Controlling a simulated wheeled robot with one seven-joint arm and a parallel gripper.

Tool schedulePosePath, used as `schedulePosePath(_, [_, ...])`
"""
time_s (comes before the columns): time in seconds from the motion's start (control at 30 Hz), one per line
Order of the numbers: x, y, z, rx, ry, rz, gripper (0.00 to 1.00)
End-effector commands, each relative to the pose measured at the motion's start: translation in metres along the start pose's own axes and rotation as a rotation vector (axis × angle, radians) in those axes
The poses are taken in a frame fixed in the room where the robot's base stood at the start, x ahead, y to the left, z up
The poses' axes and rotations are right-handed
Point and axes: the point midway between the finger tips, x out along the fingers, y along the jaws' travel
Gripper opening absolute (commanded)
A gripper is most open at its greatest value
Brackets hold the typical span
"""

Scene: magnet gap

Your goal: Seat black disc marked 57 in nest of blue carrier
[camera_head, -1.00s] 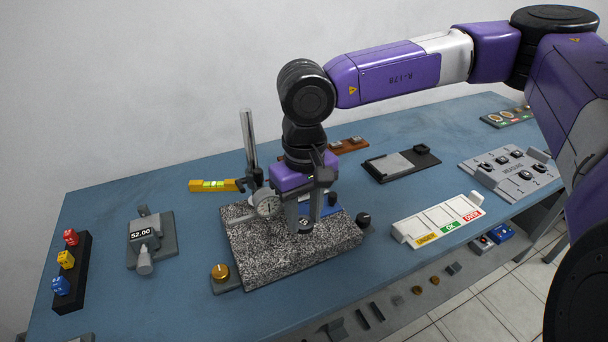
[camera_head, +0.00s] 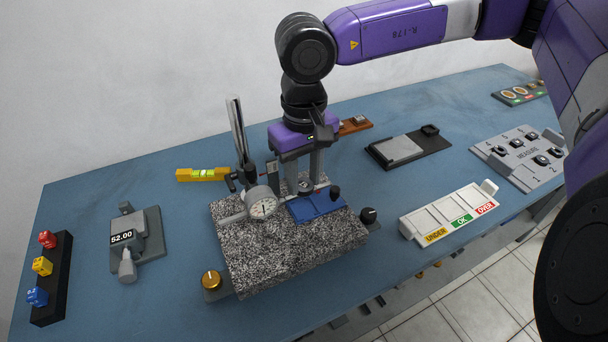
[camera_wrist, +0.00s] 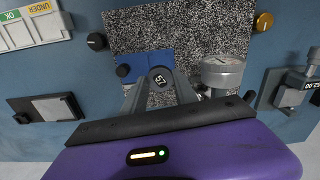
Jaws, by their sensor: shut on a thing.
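The black disc marked 57 (camera_wrist: 160,78) is held between the fingertips of my gripper (camera_wrist: 160,84) in the wrist view. In the head view the disc (camera_head: 306,187) shows low between the fingers of my gripper (camera_head: 304,185), at the back-left part of the blue carrier. The blue carrier (camera_head: 322,207) lies flat on the speckled granite block and has a dark knob at its right end. In the wrist view the carrier (camera_wrist: 136,62) is partly covered by the disc and fingers. I cannot tell whether the disc touches the carrier, and its nest is hidden.
A dial gauge (camera_head: 262,205) on a post stand (camera_head: 237,130) stands close left of my gripper. The granite block (camera_head: 285,255) has a black knob (camera_head: 369,215) at right and a brass knob (camera_head: 211,280) at left. An UNDER/OK/OVER tray (camera_head: 450,212) lies right.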

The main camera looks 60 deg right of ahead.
Motion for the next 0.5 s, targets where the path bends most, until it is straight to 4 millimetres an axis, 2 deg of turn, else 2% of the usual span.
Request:
schedulePosePath(0.17, [0.003, 0.0, 0.001, 0.007, 0.001, 0.002, 0.0])
schedulePosePath(0.5, [0.028, 0.0, 0.001, 0.006, 0.0, 0.001, 0.0])
